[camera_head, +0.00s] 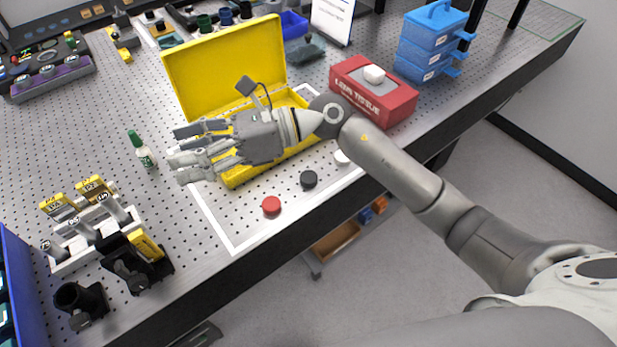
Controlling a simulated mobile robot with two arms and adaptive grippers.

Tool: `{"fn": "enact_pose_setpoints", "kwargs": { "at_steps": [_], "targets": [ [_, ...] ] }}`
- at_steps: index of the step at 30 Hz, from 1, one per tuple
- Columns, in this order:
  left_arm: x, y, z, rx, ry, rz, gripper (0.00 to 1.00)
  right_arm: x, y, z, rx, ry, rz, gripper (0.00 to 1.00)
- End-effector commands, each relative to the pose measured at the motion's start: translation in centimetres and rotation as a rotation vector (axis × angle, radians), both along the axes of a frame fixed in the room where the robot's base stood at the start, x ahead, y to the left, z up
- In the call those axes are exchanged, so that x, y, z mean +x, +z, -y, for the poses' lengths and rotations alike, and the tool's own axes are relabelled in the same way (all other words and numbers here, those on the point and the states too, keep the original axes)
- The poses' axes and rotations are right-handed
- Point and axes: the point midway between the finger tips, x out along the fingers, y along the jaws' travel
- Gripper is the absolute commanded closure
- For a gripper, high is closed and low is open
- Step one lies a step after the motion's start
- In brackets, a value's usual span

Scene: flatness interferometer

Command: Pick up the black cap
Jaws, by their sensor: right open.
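The black cap (309,179) is a small round disc lying on the perforated metal table (110,180) near its front edge. My right gripper (190,153) is open and empty above the table, up and left of the black cap, in front of the yellow case. My left gripper is not in view.
An open yellow case (225,70) stands behind my right gripper. A red tissue box (372,92) and blue stacked drawers (433,40) stand to the right. A small green-capped bottle (141,149) and optical mounts (95,225) are at left. The front strip around the caps is mostly clear.

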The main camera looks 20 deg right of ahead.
Motion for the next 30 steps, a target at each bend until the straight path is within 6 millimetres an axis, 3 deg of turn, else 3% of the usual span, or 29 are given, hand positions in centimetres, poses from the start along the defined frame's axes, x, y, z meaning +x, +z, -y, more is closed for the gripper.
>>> {"fn": "enact_pose_setpoints", "kwargs": {
  "at_steps": [5,9,12,16,21,30],
  "targets": [
    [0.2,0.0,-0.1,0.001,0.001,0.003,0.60,1.5,-6.5,4.1,-0.482,0.154,0.217,0.38],
    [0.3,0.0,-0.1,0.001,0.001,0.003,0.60,3.8,-9.8,10.6,-0.854,0.250,0.299,0.38],
    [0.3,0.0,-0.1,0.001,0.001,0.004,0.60,5.1,-10.5,15.5,-1.075,0.297,0.309,0.38],
    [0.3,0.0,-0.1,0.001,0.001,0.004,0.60,6.1,-10.2,20.1,-1.265,0.335,0.293,0.38],
    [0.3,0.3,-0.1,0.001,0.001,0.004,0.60,6.3,-10.3,22.4,-1.357,0.354,0.271,0.38],
    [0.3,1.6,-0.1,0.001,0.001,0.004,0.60,6.1,-14.6,21.9,-1.357,0.357,0.269,0.38]
  ]
}}
